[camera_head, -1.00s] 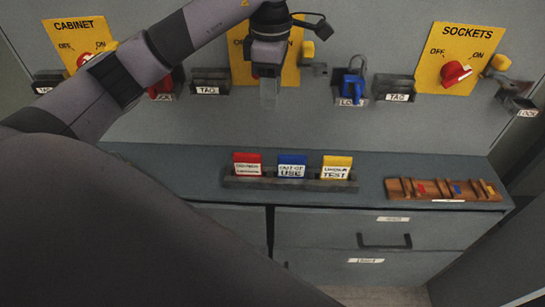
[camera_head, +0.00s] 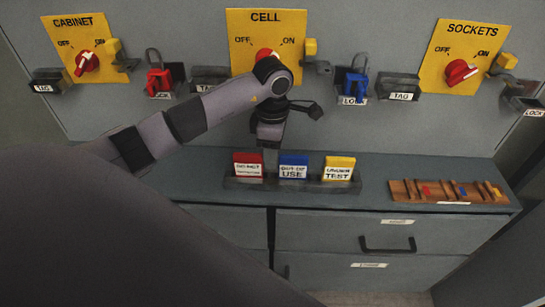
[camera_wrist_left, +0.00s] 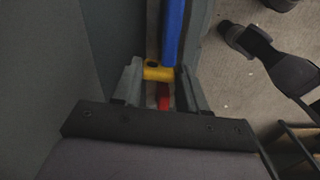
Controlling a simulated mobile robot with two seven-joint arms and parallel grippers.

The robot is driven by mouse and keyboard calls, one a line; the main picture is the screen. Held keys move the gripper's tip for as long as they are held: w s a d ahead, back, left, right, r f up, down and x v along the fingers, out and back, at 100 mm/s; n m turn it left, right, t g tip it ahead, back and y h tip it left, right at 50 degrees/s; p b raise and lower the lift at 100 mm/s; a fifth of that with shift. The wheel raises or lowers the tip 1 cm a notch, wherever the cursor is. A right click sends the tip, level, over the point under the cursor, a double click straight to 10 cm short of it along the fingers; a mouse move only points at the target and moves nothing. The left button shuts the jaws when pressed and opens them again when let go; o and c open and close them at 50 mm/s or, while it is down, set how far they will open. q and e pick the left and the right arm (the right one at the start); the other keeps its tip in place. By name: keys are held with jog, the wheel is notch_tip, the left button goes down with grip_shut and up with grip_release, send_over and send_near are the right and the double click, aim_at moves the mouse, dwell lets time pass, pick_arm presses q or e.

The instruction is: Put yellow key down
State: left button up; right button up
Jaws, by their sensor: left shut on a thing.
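My left gripper (camera_head: 270,146) hangs above the grey worktop, just behind the rack of tags. In the left wrist view its two fingers (camera_wrist_left: 160,88) are shut on a yellow piece, the yellow key (camera_wrist_left: 157,71). The key is hidden in the head view. The wooden key rack (camera_head: 407,194) lies on the worktop at the right, apart from the gripper, with small red and blue pieces in it. My right gripper is not in view.
A tag rack (camera_head: 235,183) holds a red tag (camera_head: 248,158), a blue tag (camera_head: 293,160) and a yellow tag (camera_head: 339,162). Yellow switch panels are on the wall behind. A blue padlock (camera_head: 355,85) hangs there. The worktop between the tag rack and key rack is clear.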

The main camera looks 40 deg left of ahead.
pick_arm(q)
jog(key=shift+f, duration=1.05)
jog(key=shift+f+b, duration=0.55)
jog(key=shift+f, duration=0.1)
jog(key=o, duration=1.1)
